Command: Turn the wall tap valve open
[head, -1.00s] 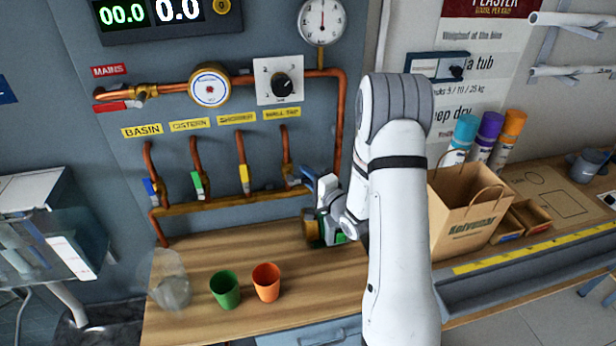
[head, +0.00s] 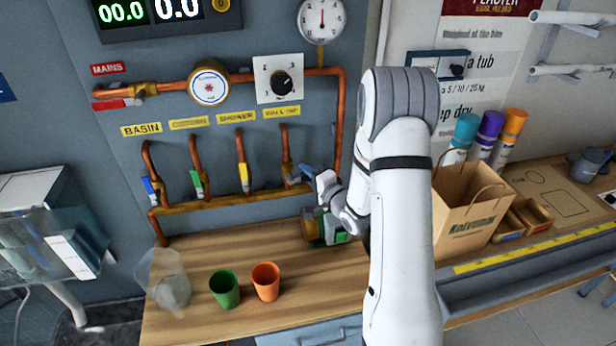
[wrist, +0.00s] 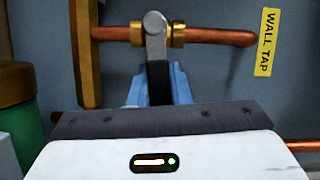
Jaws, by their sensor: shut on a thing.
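The wall tap valve is on the rightmost upright copper branch in the head view, above the brass manifold. In the wrist view its silver stem head (wrist: 155,30) sits on the brass body, and its dark lever (wrist: 158,85) stands across the copper pipe. My gripper (head: 303,176) reaches it from the right in the head view. Its blue fingers (wrist: 160,90) are shut on the lever, one on each side. The yellow WALL TAP label (wrist: 267,42) is beside the pipe. The lever's near end is hidden by my gripper.
Neighbouring valves have yellow (head: 244,178), green (head: 197,184) and blue (head: 149,188) levers. A green cup (head: 224,290), an orange cup (head: 266,282) and a clear jug (head: 172,285) stand on the bench below. A paper bag (head: 465,215) stands right of my arm.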

